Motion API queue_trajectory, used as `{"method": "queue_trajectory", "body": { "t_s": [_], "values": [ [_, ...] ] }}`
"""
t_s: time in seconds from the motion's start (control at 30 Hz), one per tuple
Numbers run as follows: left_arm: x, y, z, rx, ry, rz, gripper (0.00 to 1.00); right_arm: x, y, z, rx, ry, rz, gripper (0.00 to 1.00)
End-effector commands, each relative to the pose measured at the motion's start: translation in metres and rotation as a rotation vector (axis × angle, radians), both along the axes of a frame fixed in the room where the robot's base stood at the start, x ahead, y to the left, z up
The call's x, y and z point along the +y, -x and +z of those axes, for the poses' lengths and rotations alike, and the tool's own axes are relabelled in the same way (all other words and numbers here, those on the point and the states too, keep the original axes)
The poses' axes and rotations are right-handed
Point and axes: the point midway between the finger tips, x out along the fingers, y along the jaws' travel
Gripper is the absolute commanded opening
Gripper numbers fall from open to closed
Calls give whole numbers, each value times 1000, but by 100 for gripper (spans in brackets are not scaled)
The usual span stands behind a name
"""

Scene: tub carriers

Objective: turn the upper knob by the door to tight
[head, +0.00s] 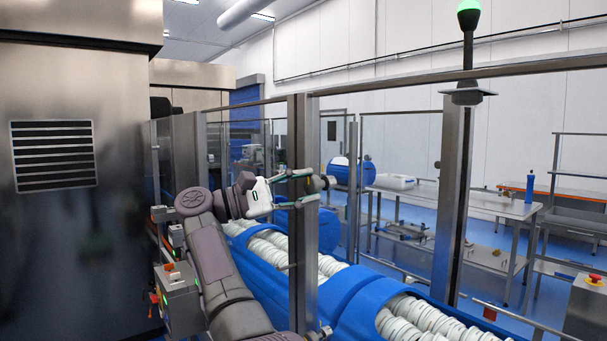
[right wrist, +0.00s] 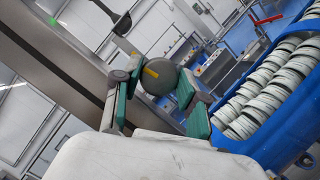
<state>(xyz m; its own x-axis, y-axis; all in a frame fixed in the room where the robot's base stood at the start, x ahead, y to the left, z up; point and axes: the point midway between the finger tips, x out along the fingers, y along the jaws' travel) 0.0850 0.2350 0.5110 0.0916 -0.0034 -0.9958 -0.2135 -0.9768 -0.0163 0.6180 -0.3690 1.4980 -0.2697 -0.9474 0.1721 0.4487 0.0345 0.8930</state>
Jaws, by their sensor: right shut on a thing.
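The upper knob (right wrist: 158,79) is a round dark grey knob with a yellow stripe, seen in the right wrist view between my green-padded fingers. In the head view the knob (head: 318,184) is a small dark shape at the metal door post (head: 303,255), partly hidden by the fingers. My right gripper (head: 314,186) reaches it from the left and is shut on it; it also shows in the right wrist view (right wrist: 157,92). The yellow stripe slants in the wrist picture. I cannot read any tight mark. My left gripper is out of view.
Blue tub carriers (head: 365,302) full of white stacked rings run behind the clear door panels. A control box (head: 178,297) with buttons stands left of my arm. A second post (head: 453,205) with a green lamp (head: 468,10) stands to the right. Steel tables (head: 480,204) are farther back.

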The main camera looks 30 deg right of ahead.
Motion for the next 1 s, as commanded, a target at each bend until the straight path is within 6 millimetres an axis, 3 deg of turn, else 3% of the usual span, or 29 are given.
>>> {"method": "queue_trajectory", "body": {
  "t_s": [0.3, 0.97, 1.0],
  "values": [
    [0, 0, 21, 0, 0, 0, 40, 0, -1, 2, -166, -15, 1, 7],
    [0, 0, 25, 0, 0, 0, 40, 0, -1, 0, -221, -18, 3, 7],
    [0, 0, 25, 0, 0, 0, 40, 0, -1, 0, -220, -19, 2, 47]
  ]
}}
